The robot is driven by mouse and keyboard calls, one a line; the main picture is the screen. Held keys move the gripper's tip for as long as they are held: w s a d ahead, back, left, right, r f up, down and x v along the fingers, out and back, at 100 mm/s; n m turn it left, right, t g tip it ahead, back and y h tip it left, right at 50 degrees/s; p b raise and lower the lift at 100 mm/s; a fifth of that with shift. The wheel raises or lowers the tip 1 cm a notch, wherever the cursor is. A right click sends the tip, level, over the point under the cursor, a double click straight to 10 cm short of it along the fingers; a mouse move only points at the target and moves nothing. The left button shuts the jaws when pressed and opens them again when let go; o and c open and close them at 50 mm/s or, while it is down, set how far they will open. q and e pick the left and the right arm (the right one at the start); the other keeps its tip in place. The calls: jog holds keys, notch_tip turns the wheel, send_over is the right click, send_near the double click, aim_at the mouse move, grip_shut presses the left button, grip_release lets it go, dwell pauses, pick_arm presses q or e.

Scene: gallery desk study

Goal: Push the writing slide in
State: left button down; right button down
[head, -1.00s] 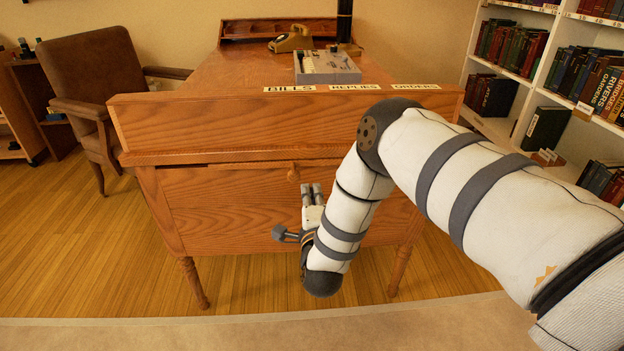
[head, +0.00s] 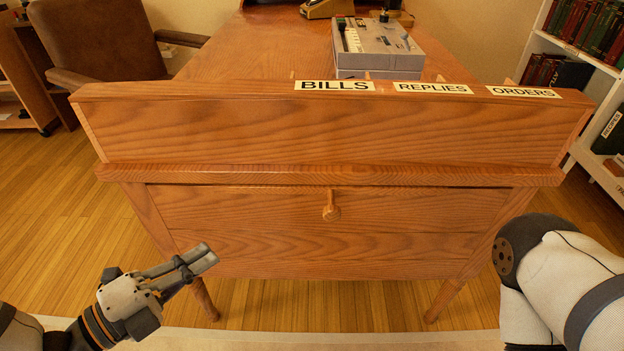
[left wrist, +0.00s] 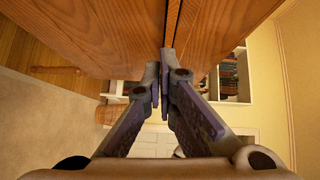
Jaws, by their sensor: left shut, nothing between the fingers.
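The wooden desk (head: 300,245) stands in front of me with its narrow end facing me. Its front has a ledge (head: 330,173) across it and, below, a panel with a round wooden knob (head: 331,207). I cannot tell which board is the writing slide or how far it stands out. My left gripper (head: 204,259) is shut and empty, low and left of the knob, near the desk's left front leg. In the left wrist view its fingertips (left wrist: 163,75) are together near the wood. My right arm shows at the right; its gripper is out of view.
A raised board with the labels BILLS, REPLIES and ORDERS (head: 523,92) runs along the desk's near edge. A grey device (head: 375,45) stands on the desktop. A brown chair (head: 100,40) is at the left and a bookshelf (head: 590,100) at the right. Floor is clear beside the desk.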

aim_at(262, 193)
pick_arm(q)
jog(key=w+a+b+x, duration=0.1)
jog(key=x, duration=1.1)
jog(key=shift+w+a+r+m, duration=0.2)
jog(key=shift+w+r+m, duration=0.2)
jog(key=shift+w+r, duration=0.15)
pick_arm(e)
jog(key=shift+s+d+f+g, duration=0.15)
jog(key=shift+s+f, duration=0.1)
jog(key=shift+s, duration=0.3)
jog(key=shift+s+a+f+g, duration=0.1)
jog(key=shift+s+f+g, duration=0.1)
jog(key=shift+s, duration=0.35)
pick_arm(q)
jog(key=shift+w, duration=0.1)
jog(key=shift+w+f+b, duration=0.15)
jog(key=shift+w+b, duration=0.4)
jog(key=shift+w, duration=0.8)
pick_arm(e)
jog(key=shift+s+f, duration=0.25)
jog(key=shift+f, duration=0.05)
